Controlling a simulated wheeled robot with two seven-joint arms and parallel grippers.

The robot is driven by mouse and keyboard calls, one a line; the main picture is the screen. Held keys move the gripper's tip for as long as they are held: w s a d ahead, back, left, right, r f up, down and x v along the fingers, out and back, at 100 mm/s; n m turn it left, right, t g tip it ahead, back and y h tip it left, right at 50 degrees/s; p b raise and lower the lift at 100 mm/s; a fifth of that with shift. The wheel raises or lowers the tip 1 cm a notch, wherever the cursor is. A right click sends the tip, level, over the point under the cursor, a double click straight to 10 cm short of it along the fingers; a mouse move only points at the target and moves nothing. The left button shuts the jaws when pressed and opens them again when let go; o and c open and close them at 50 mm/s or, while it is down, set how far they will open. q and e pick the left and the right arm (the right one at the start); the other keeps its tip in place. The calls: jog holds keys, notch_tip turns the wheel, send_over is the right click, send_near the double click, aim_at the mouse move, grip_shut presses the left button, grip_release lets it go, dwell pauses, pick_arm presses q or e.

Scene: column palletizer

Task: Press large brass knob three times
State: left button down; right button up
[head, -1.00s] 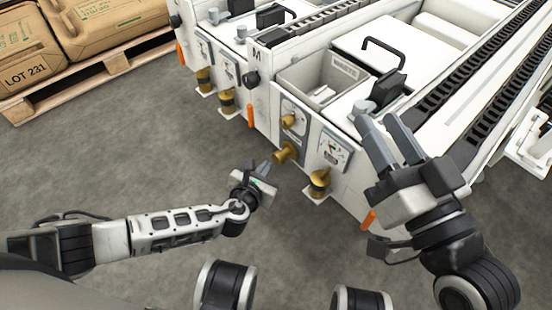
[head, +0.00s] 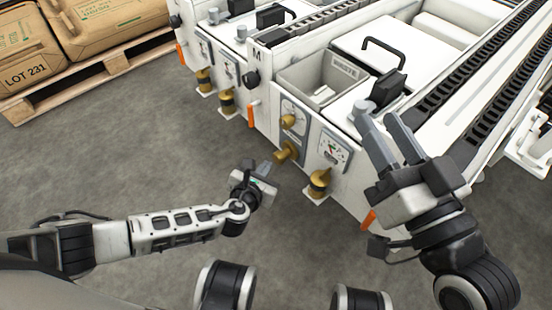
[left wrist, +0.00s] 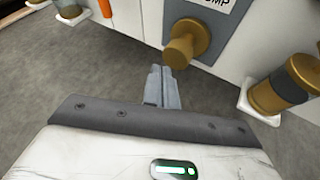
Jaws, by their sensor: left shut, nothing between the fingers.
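The large brass knob (head: 286,152) sticks out from the front panel of the white machine, below a smaller brass fitting (head: 289,121). In the left wrist view the knob (left wrist: 181,48) is a stepped brass cylinder on a round base, under a partly cut-off label. My left gripper (head: 265,166) is shut and empty, just left of and below the knob. In the left wrist view its closed fingertips (left wrist: 162,70) are close to the knob's end; I cannot tell if they touch. My right gripper (head: 382,127) is open, with its fingers apart over the machine's right side.
A brass-and-black cylinder (head: 319,183) stands on a small white bracket right of the knob. An orange handle (head: 251,116) hangs to the left. Gauges (head: 333,150) sit on the front panel. Grey floor is clear to the left, up to a pallet (head: 90,78) of sacks.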

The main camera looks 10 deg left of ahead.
aim_at(275, 159)
pick_arm(q)
jog(key=shift+w+d, duration=0.1)
jog(key=shift+w, duration=0.05)
jog(key=shift+w+d, duration=0.15)
jog(key=shift+w+d+r, duration=0.1)
jog(key=shift+w+d, duration=0.6)
jog(key=shift+w, duration=0.25)
dwell(1.2)
jog(key=shift+s+a+p, duration=0.25)
jog(key=shift+s+a, duration=0.2)
jog(key=shift+s, duration=0.2)
jog(key=shift+s+a+p, duration=0.2)
jog(key=shift+s+a, duration=0.25)
jog(key=shift+s, duration=0.15)
jog(key=shift+s+a, duration=0.1)
